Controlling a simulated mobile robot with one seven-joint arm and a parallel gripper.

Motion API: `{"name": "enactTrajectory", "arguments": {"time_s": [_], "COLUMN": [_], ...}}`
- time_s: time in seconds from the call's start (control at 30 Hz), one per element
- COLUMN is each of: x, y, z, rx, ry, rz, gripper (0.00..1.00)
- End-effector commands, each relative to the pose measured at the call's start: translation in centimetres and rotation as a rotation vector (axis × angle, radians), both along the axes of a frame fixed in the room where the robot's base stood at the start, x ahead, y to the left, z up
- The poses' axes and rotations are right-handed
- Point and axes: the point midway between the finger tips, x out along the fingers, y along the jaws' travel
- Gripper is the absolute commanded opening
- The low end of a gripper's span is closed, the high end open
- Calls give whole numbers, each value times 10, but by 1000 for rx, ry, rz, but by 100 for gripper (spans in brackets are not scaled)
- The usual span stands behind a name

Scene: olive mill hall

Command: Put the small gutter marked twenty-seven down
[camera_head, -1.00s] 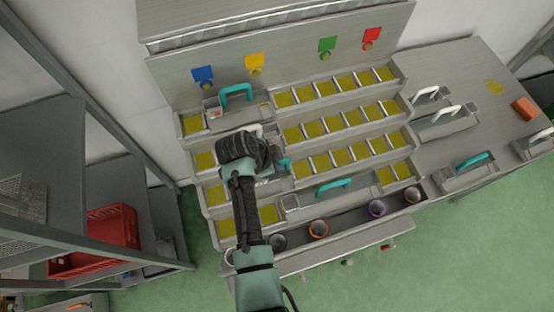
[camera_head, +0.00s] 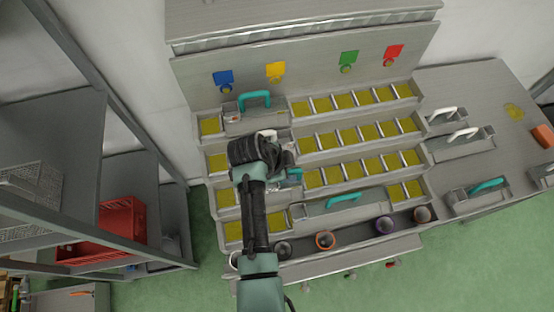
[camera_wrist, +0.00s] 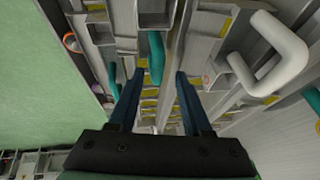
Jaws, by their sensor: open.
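My gripper (camera_wrist: 160,74) is open, its two dark blue fingers apart, above the stepped rack (camera_head: 408,215). A teal handle (camera_wrist: 156,58) shows between and just beyond the fingertips in the wrist view; I cannot tell whether they touch it. In the head view, a small gutter with a teal handle (camera_head: 295,175) sits on the third step, partly hidden by my gripper. A gutter with a white handle (camera_head: 268,134) on the second step is also partly covered; a white handle is large in the wrist view (camera_wrist: 270,60). No number twenty-seven is legible.
Other teal-handled gutters sit on the top step (camera_head: 254,101) and bottom step (camera_head: 345,200). Several handled gutters lie on the right table (camera_head: 450,80). Cups, one orange-rimmed (camera_head: 325,240), stand in the front trough. A grey shelf with a red crate (camera_head: 120,218) is at left.

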Motion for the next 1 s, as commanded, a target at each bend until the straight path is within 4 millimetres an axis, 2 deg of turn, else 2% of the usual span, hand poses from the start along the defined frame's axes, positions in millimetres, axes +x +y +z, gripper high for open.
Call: {"name": "enactTrajectory", "arguments": {"time_s": [0.5, 0.8, 0.87, 0.93, 0.97, 1.0], "x": [-27, -33, -28, -14, -4, 12], "y": [32, 36, 36, 38, 39, 41], "z": [83, 98, 103, 118, 129, 149], "rx": [1, 0, 4, 13, 17, 21], "ry": [-2, 1, -14, -67, -105, -171], "rz": [3, 2, 16, 67, 103, 163], "gripper": [49, 49, 49, 49, 49, 49]}}
